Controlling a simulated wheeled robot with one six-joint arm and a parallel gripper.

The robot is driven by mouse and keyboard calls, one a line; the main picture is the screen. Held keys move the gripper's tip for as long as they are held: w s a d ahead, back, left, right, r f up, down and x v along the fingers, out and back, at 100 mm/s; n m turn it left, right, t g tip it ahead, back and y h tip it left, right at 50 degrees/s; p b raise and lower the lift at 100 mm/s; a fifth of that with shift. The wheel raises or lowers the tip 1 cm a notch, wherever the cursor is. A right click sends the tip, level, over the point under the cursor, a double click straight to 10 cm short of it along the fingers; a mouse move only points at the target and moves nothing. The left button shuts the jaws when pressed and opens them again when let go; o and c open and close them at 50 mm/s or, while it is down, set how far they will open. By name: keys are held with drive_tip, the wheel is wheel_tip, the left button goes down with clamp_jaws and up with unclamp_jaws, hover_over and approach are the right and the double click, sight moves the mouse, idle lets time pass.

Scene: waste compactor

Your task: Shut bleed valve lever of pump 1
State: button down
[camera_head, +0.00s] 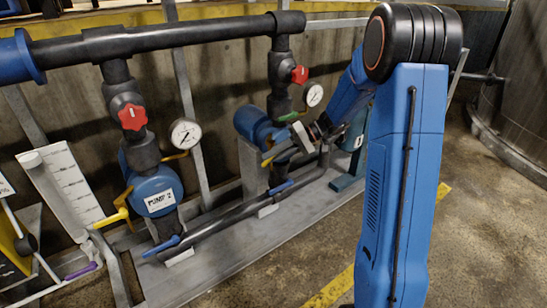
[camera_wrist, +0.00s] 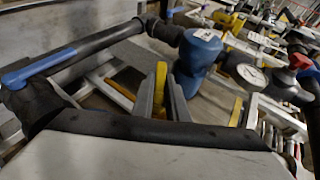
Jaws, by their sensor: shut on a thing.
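Two blue pumps stand on a grey base in the head view. The near one is labelled PUMP 2 (camera_head: 159,199). The farther pump (camera_head: 252,123) is partly hidden by my gripper (camera_head: 281,151). In the wrist view, the two grey fingers of my gripper (camera_wrist: 163,97) are closed around a slim yellow lever (camera_wrist: 160,74) beside a labelled blue pump (camera_wrist: 201,48). The label is too small to read. How far the lever is turned is hard to tell.
A blue lever (camera_head: 281,188) sits on the low black pipe (camera_head: 238,213), and another blue lever (camera_head: 162,246) is nearer. Red valve knobs (camera_head: 132,117) and gauges (camera_head: 185,133) are on the risers and pumps. Open concrete floor (camera_head: 480,240) lies at right.

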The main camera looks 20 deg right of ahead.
drive_tip(key=m+y, duration=0.1)
drive_tip(key=y, duration=0.2)
drive_tip(key=r+m+y, duration=0.1)
drive_tip(key=y, duration=0.2)
drive_tip(key=shift+s+a+r, duration=0.1)
drive_tip(key=shift+a, duration=0.05)
idle(0.4)
drive_tip(key=c, duration=1.7)
unclamp_jaws()
drive_tip(key=shift+c, duration=0.2)
drive_tip(key=s+d, duration=0.1)
drive_tip(key=d, duration=1.6)
drive_tip(key=shift+s+d, duration=0.2)
drive_tip(key=shift+s, duration=0.05)
